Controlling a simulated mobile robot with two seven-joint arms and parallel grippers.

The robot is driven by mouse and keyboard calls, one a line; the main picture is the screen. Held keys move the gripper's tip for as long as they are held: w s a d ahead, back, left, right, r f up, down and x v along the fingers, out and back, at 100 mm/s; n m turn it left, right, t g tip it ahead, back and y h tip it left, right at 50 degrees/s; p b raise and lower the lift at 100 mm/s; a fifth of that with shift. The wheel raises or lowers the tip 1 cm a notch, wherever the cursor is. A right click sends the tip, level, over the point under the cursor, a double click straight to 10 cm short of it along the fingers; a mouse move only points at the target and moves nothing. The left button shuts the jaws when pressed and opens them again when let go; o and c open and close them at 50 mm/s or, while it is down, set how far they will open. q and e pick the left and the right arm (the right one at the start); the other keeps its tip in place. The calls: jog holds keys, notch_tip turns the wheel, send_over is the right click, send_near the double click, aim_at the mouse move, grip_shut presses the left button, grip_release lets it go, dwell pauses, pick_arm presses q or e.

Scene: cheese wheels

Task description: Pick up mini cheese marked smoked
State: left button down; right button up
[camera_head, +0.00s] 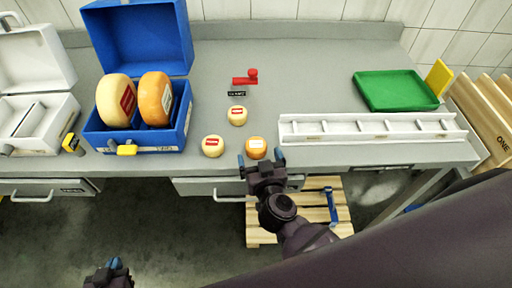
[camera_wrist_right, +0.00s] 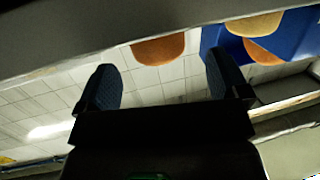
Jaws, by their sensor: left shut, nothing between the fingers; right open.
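Three mini cheeses stand near the middle of the grey counter. The orange one (camera_head: 256,148), with a pale label, is at the front edge. Two pale ones with red labels are a front-left mini cheese (camera_head: 213,146) and a rear mini cheese (camera_head: 237,115). The label words are too small to read. My right gripper (camera_head: 261,159) is open just in front of the orange mini cheese. In the right wrist view an orange rounded shape (camera_wrist_right: 158,49) shows beyond and between the open fingers, apart from them. My left gripper (camera_head: 110,266) is shut and empty, low at the left.
An open blue case (camera_head: 140,139) holds two large wheels, left of the mini cheeses. A white case (camera_head: 62,112) stands further left. A white rack (camera_head: 375,131) lies right of the orange cheese. A red-handled item (camera_head: 246,78) and green tray (camera_head: 392,91) are behind. Drawers hang below the counter.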

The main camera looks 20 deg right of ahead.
aim_at(259, 153)
jog(key=shift+w+d+f+b, duration=0.1)
jog(key=shift+w+f+b, duration=0.1)
jog(key=shift+w, duration=0.65)
jog(key=shift+w+d+f+b, duration=0.1)
jog(key=shift+w+b, duration=0.05)
jog(key=shift+w, duration=0.7)
jog(key=shift+w+d+f+b, duration=0.1)
jog(key=shift+w+b, duration=0.1)
jog(key=shift+w, duration=0.65)
jog(key=shift+c, duration=0.3)
jog(key=c, duration=1)
